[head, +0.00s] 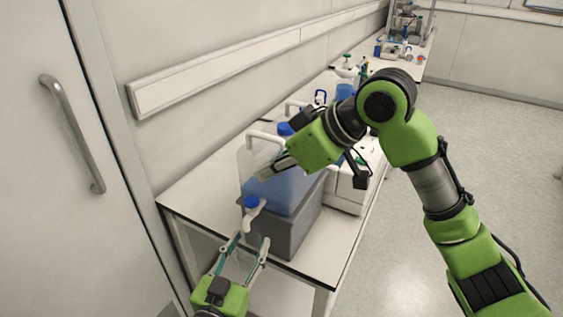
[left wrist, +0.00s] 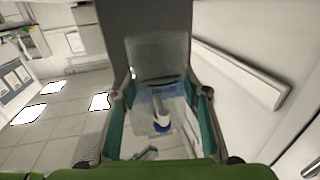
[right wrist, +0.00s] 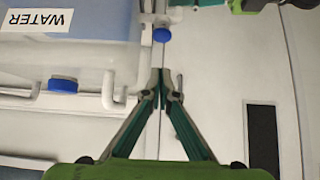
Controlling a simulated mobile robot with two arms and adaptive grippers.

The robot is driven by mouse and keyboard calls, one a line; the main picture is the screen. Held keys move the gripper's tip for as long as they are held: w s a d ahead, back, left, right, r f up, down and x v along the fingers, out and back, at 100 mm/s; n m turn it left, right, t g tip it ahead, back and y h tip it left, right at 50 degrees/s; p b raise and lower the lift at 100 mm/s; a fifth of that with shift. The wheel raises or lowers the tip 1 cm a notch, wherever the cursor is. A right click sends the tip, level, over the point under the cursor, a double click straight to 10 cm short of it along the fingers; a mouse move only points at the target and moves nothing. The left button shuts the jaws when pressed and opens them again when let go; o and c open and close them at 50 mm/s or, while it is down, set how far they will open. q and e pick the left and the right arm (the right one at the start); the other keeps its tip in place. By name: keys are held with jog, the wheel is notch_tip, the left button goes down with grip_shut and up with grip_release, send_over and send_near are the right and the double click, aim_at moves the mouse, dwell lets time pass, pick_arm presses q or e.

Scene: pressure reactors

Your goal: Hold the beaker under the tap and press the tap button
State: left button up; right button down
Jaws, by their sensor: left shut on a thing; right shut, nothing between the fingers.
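The water container (head: 272,188) is a blue-tinted tank on a grey box. Its white tap (head: 254,214) has a blue button (head: 251,201) on top; the button also shows in the right wrist view (right wrist: 162,35). My left gripper (head: 251,243) is below the tap, its fingers spread around a clear glass beaker that is hard to make out in the head view. In the left wrist view the beaker (left wrist: 155,62) is between the fingers, near the tap spout (left wrist: 160,101). My right gripper (head: 262,176) is shut and empty, its tips above and apart from the button.
The container stands at the near end of a long white bench (head: 190,194). More bottles and equipment (head: 347,90) stand farther along it. A door with a metal handle (head: 72,130) is at the left. The floor at the right (head: 490,130) is clear.

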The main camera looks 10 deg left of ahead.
aim_at(248, 198)
jog(key=x, duration=0.3)
jog(key=shift+a+f, duration=0.3)
jog(key=shift+w+d+f, duration=0.1)
jog(key=shift+d+f, duration=0.1)
jog(key=shift+f, duration=1.7)
